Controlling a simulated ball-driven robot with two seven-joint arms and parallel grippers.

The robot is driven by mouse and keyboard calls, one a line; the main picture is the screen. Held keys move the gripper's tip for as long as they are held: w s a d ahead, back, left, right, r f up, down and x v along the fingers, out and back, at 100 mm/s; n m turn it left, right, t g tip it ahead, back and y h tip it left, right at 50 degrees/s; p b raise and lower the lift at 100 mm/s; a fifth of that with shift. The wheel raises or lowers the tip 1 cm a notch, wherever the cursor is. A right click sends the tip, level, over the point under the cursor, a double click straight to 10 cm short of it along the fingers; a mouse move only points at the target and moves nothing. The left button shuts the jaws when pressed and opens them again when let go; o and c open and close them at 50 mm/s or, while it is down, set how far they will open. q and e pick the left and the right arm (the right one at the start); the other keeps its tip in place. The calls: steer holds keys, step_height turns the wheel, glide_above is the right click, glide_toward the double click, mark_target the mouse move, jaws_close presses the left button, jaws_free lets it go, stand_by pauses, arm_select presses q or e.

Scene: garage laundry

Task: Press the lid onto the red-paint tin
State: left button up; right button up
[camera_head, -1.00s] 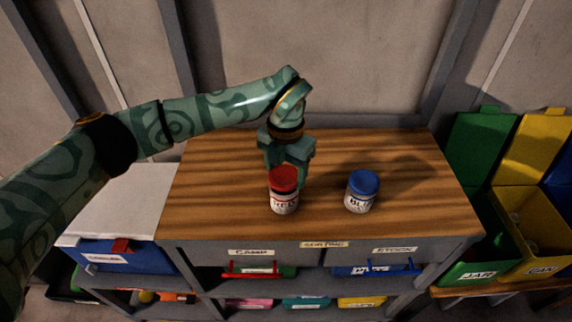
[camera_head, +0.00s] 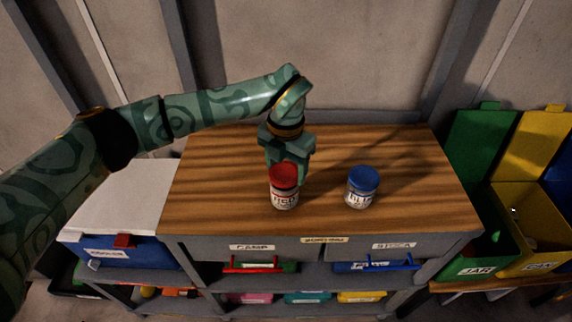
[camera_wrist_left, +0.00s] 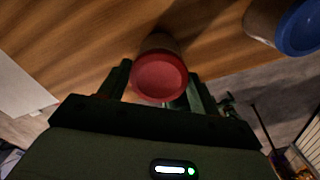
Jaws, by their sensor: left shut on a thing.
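The red-paint tin (camera_head: 285,201) stands upright on the wooden top, with a pale label facing my head camera. The red lid (camera_head: 284,175) is on top of it; whether it is fully seated I cannot tell. My left gripper (camera_head: 289,165) reaches in from behind the tin, with its fingers partly hidden by the lid. In the left wrist view the red lid (camera_wrist_left: 160,77) lies between the two fingers, and the gripper is shut on it. The tin body (camera_wrist_left: 159,43) shows beyond the lid. My right gripper is not in view.
A blue-lidded tin (camera_head: 362,188) stands to the right, apart from the red one. The wooden worktop (camera_head: 230,200) is otherwise clear. A blue cooler with a white lid (camera_head: 120,200) is at left. Green (camera_head: 480,200) and yellow (camera_head: 530,215) bins are at right.

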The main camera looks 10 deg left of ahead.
arm_select(q)
steer(key=shift+f, duration=0.5)
stand_by(1.0)
steer(key=o, duration=1.3)
steer(key=shift+r+p, duration=2.95)
steer(key=shift+r, duration=0.65)
steer(key=shift+f, duration=0.1)
jaws_close()
